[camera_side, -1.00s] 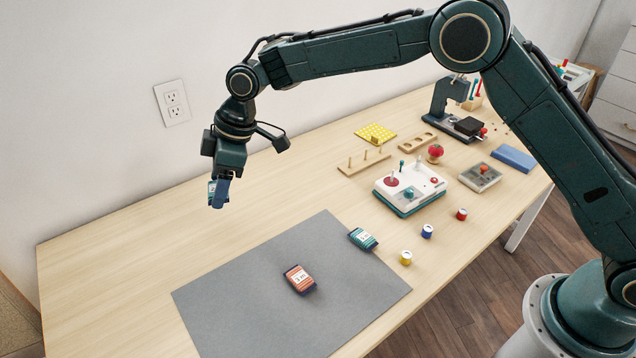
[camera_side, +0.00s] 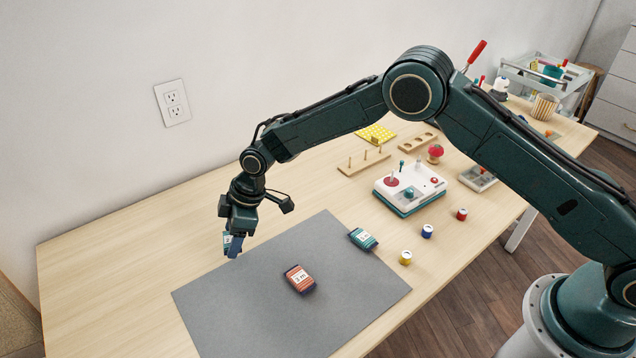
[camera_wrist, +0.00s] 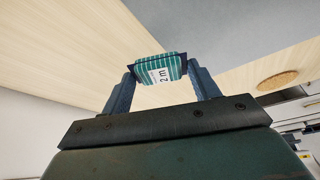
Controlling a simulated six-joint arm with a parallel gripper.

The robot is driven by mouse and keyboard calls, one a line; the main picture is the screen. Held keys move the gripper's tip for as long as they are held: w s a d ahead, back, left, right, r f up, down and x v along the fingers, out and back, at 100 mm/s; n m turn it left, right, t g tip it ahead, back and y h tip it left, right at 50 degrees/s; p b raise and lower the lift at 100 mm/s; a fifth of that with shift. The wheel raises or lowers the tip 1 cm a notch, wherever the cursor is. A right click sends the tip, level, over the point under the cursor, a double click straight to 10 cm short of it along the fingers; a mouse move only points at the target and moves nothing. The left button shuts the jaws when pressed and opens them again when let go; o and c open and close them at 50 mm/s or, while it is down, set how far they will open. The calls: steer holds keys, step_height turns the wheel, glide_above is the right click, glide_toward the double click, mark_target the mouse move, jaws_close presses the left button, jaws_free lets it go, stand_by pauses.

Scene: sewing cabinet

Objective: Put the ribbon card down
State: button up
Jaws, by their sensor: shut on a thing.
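My gripper (camera_side: 233,246) is shut on a teal striped ribbon card and holds it near the back left edge of the grey mat (camera_side: 215,300). In the wrist view the held ribbon card (camera_wrist: 158,68) sits between both fingers, and its white label reads "2 m". In the side view the fingers hide much of this card. Whether it touches the table is hard to tell. An orange ribbon card (camera_side: 299,279) marked "3 m" lies on the middle of the mat. Another teal ribbon card (camera_side: 363,239) lies at the mat's right edge.
Yellow (camera_side: 405,258), blue (camera_side: 427,231) and red (camera_side: 461,214) spools stand right of the mat. A white and teal box (camera_side: 410,190) and a pegged wooden rack (camera_side: 364,162) stand farther back. The table left of the mat is clear.

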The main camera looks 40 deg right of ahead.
mark_target(240, 256)
steer(key=shift+f, duration=0.1)
steer(key=shift+f, duration=2.05)
steer(key=shift+f, duration=0.1)
steer(key=o, duration=0.9)
steer(key=shift+o, duration=0.2)
steer(key=v, duration=1.2)
steer(key=shift+d, duration=0.1)
